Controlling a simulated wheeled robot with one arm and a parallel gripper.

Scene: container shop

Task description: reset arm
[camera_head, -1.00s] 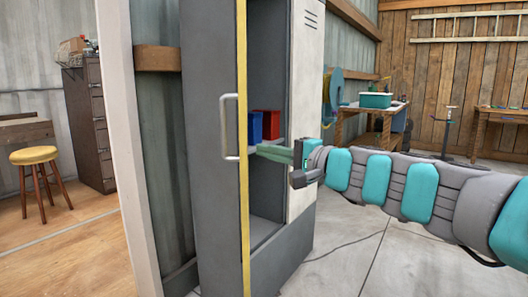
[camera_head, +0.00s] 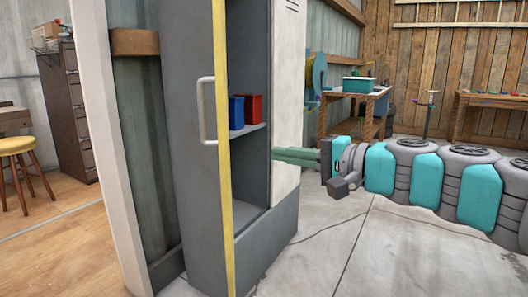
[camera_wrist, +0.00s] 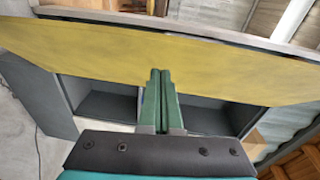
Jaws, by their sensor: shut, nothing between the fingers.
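My gripper (camera_head: 296,157) has green fingers and sits at the end of my grey and teal arm, which reaches in from the right. In the head view it is in front of the open grey locker (camera_head: 253,238), to the right of the shelf, with nothing in it. In the wrist view the two fingers (camera_wrist: 161,92) lie side by side, shut together. The yellow edge (camera_wrist: 150,50) of the locker door runs across that view beyond the fingers. In the head view the open door (camera_head: 190,160) has a white handle (camera_head: 206,112).
A blue box (camera_head: 236,113) and a red box (camera_head: 253,110) stand on the locker shelf (camera_head: 250,134). A workbench (camera_head: 360,101) with a teal bin (camera_head: 358,84) stands behind. A yellow stool (camera_head: 16,146) is at the left.

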